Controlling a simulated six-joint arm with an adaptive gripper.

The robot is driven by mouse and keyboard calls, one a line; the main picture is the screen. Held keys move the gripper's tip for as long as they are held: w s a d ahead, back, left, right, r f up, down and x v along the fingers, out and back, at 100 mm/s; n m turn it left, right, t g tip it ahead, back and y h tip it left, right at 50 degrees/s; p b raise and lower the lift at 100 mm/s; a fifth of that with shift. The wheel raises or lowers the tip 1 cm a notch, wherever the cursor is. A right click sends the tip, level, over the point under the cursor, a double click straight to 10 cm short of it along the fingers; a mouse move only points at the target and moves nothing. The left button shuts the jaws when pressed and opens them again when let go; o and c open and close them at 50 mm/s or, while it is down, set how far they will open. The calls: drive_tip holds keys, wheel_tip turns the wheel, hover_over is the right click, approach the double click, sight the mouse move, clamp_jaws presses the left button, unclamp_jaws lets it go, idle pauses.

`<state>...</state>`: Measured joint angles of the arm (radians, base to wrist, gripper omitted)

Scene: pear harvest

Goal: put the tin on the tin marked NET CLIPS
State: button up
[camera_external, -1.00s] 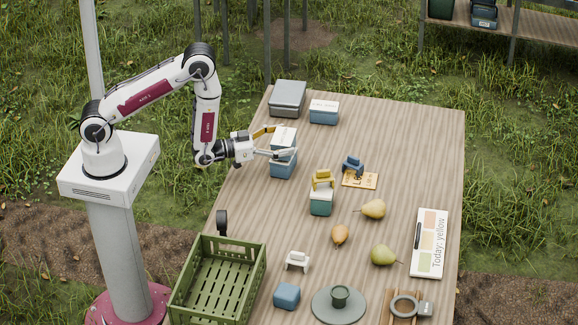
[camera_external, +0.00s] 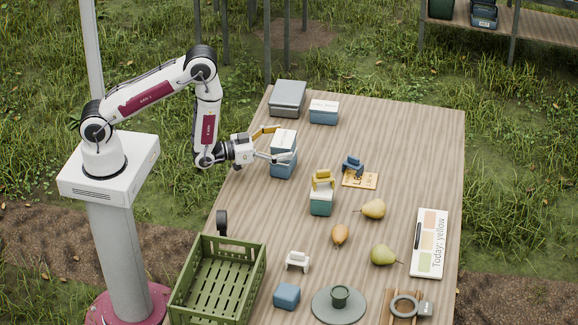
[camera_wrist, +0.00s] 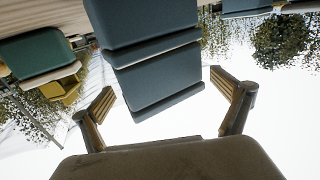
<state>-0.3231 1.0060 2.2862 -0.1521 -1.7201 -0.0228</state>
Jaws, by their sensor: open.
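Two blue tins stand stacked near the table's far left. The upper tin (camera_external: 286,140) has a white label on its lid; the lower tin (camera_external: 283,168) is directly under it. My gripper (camera_external: 283,142) is open, its fingers on either side of the upper tin. In the wrist view, the fingers (camera_wrist: 162,84) stand apart with gaps beside the upper tin (camera_wrist: 157,78); the lower tin (camera_wrist: 148,22) shows beyond it, in line and touching. I cannot read the labels; any front marking on the lower tin is hidden.
A grey box (camera_external: 288,97) and another blue tin with a white label (camera_external: 324,113) stand behind the stack. A teal tin (camera_external: 321,204) with a yellow thing on top stands in front to the right. A green crate (camera_external: 256,283) is at front left.

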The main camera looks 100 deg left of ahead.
drive_tip(key=shift+r, duration=0.15)
drive_tip(key=v, duration=0.7)
drive_tip(key=shift+s, duration=0.25)
drive_tip(key=shift+w+d, duration=0.1)
drive_tip(key=shift+w, duration=0.05)
idle(0.7)
drive_tip(key=w+d+r+g+h, duration=0.2)
drive_tip(key=w+d+r+h, duration=0.25)
drive_tip(key=r, duration=0.25)
drive_tip(key=s+d+r+m+g+h, duration=0.25)
drive_tip(key=s+d+r, duration=0.25)
drive_tip(key=d+r, duration=0.3)
drive_tip(key=s+d+r+m+g, duration=0.1)
drive_tip(key=s+d+r+g, duration=0.2)
drive_tip(key=s, duration=1)
drive_tip(key=s+d+r+m+g+h, duration=0.1)
drive_tip(key=s+d+r+m+g, duration=0.1)
drive_tip(key=s, duration=1.1)
drive_tip(key=shift+s+d+r+g, duration=0.4)
drive_tip(key=shift+d+r, duration=0.3)
drive_tip(key=shift+d, duration=0.3)
